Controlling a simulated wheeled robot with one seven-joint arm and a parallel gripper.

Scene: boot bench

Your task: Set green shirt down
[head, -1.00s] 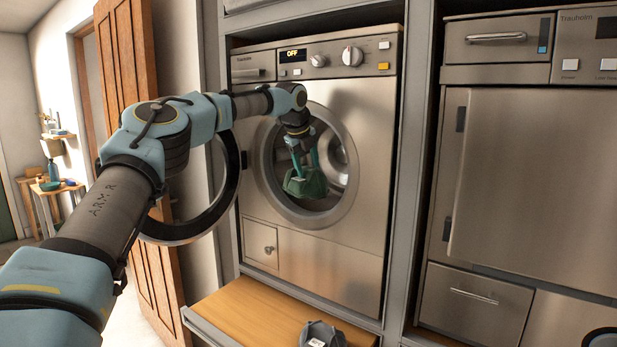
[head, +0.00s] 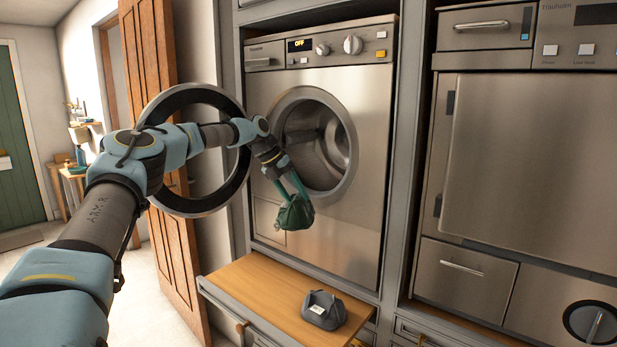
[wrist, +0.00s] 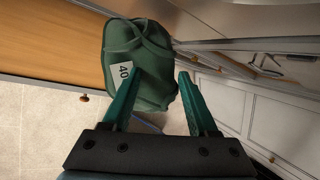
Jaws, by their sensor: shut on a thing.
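The green shirt (head: 296,214) is a bunched dark-green bundle hanging from my gripper (head: 284,183) in the head view. It hangs in front of the washer's lower front, below and left of the open drum, above the pull-out wooden shelf (head: 255,292). In the wrist view, the shirt (wrist: 152,42) shows a white tag reading 40. The green fingers of my gripper (wrist: 161,80) are on either side of its near part, shut on it. The exact contact is partly hidden.
The shelf's left and middle are bare. The washer's round door (head: 238,158) stands open left of the drum (head: 318,140), close to my arm. A wooden door (head: 150,60) stands behind.

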